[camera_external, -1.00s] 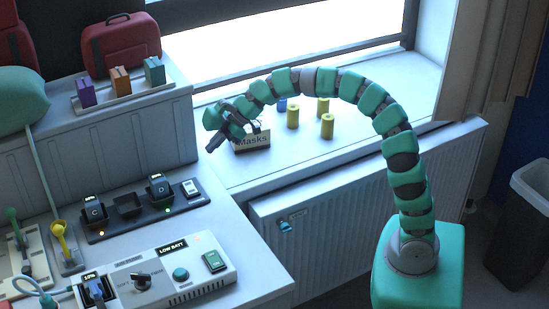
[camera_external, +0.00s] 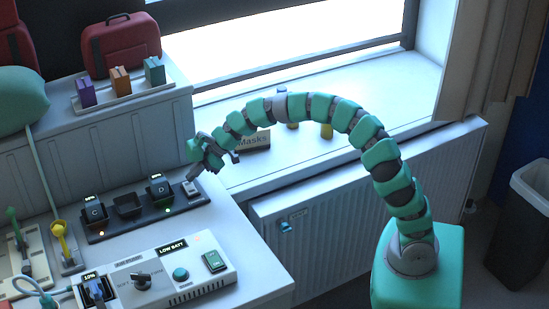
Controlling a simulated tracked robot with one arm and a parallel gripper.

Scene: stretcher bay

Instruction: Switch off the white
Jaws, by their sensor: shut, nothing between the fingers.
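The white switch (camera_external: 191,188) sits at the right end of the black charging strip (camera_external: 140,219) on the white counter. My gripper (camera_external: 191,176) is shut and empty, pointing down just above the white switch. Its tip overlaps the switch's upper edge in the picture, and I cannot tell whether they touch. The switch's rocker position is too small to read.
The strip also holds two black battery units (camera_external: 95,212) (camera_external: 160,189) and an empty bay (camera_external: 127,205). A white box labelled LOW BATT (camera_external: 205,281) with a green switch (camera_external: 214,261) stands in front.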

